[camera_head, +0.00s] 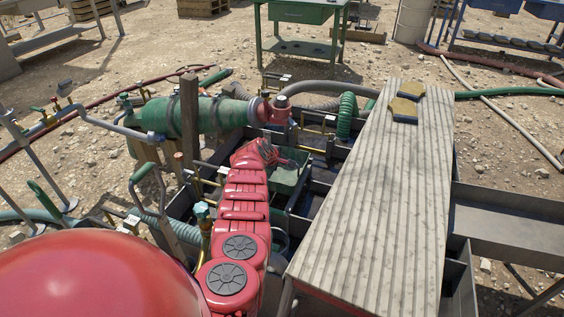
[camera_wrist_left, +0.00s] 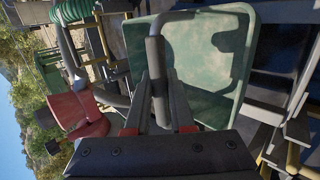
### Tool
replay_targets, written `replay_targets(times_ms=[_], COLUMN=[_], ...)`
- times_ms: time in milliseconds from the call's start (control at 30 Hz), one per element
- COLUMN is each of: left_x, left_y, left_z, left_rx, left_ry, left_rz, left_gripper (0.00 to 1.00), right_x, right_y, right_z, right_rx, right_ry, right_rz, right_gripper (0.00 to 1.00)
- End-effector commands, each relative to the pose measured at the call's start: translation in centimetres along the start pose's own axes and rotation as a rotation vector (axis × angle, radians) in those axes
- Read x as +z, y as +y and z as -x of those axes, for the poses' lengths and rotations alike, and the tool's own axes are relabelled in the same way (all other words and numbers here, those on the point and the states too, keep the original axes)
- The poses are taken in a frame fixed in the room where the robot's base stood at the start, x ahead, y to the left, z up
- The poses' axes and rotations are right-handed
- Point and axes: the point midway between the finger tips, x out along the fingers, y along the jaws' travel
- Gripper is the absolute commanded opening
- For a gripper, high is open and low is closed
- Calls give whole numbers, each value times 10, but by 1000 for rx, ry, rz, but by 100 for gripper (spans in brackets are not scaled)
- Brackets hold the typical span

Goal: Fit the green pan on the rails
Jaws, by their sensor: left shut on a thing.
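The green pan (camera_head: 290,181) is a shallow rectangular tray inside the dark metal tank, just beyond and right of my left gripper (camera_head: 284,161). In the left wrist view the pan (camera_wrist_left: 205,75) fills the upper middle, with a dark bar handle (camera_wrist_left: 155,62) standing out from it. My left gripper (camera_wrist_left: 160,90) is shut on this handle. Dark walls and bars surround the pan in the head view. I cannot tell which of them are the rails, or whether the pan touches them. My right gripper is not in view.
A ribbed grey board (camera_head: 375,190) covers the tank's right side and carries two yellow-edged pads (camera_head: 405,109). A green cylinder (camera_head: 190,118) and a red fitting (camera_head: 281,110) stand behind. Valves and pipes crowd the left.

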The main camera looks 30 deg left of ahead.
Motion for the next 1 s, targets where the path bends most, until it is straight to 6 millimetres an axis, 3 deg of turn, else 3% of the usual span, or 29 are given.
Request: replay_targets(times_ms=[800,833,1000], left_x=[-1,0,0], left_y=[-6,-6,-6], left_z=[-7,-6,-6], left_rx=[2,2,2], left_ry=[1,1,0], left_rz=[0,0,0], left_gripper=[0,27,56], right_x=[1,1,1], right_y=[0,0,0], right_z=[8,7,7], right_rx=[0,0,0], right_ry=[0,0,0], right_rz=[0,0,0], right_gripper=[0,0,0])
